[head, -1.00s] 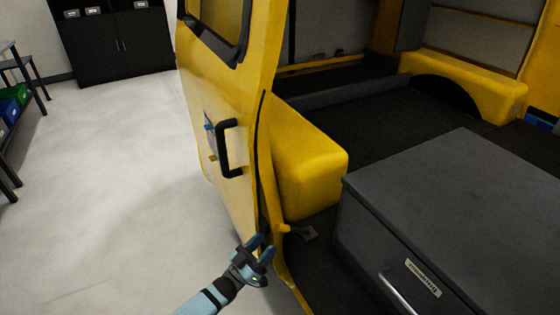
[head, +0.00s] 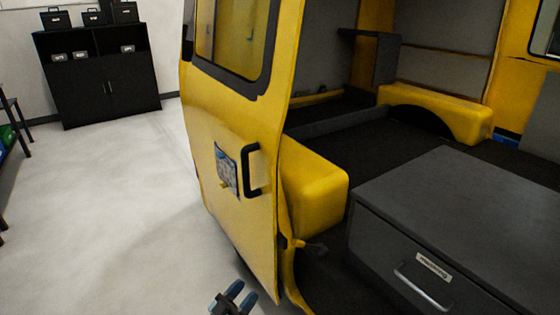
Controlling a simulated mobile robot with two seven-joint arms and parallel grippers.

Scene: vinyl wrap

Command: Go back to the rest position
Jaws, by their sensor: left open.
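My left gripper (head: 233,297) shows at the bottom edge of the head view, with its two blue fingers apart and nothing between them. It is below and in front of the open yellow van door (head: 232,175), apart from the black door handle (head: 252,170). Most of my left arm is out of the picture. My right gripper is not in view.
A dark drawer unit (head: 455,215) with a metal handle fills the van's right side. A yellow wheel-arch box (head: 313,188) sits just inside the door. A black cabinet (head: 98,75) stands at the back left. The pale floor (head: 110,215) on the left is clear.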

